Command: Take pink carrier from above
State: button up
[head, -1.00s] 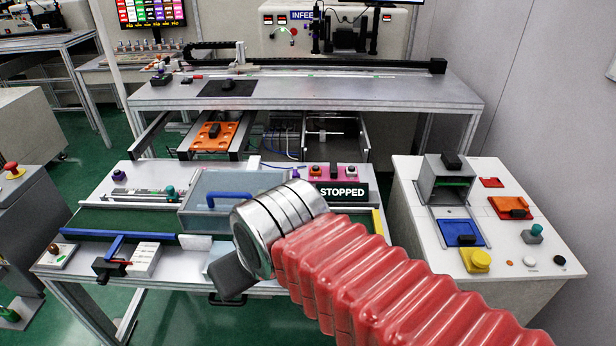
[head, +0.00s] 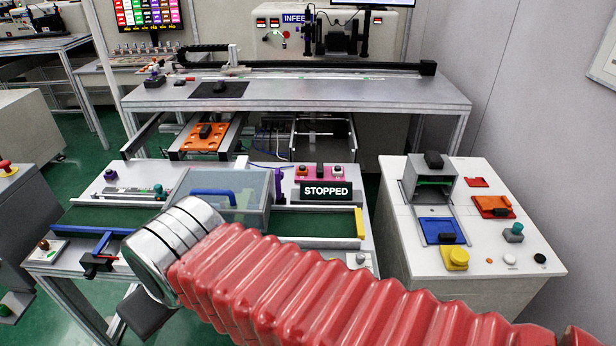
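A pink plate (head: 327,177) with a black block on it lies at the back of the near bench, behind the STOPPED sign (head: 326,191). It is the only pink flat piece I see; the sign hides part of its front. My gripper (head: 146,314) is the dark block below the silver wrist, over the front left of the near bench. It is well to the left of and nearer than the pink plate, and apart from it. Its fingers cannot be made out.
A clear-lidded box (head: 225,197) with a blue handle stands left of the pink plate. A long bench (head: 300,95) crosses behind, with an orange carrier (head: 203,140) beneath it. A white cabinet (head: 480,225) with orange and blue plates is at right. My red arm covers the front.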

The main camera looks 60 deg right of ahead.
aim_at(318, 172)
jog(key=z, duration=0.05)
jog(key=i, duration=1)
jog(key=u, duration=0.05)
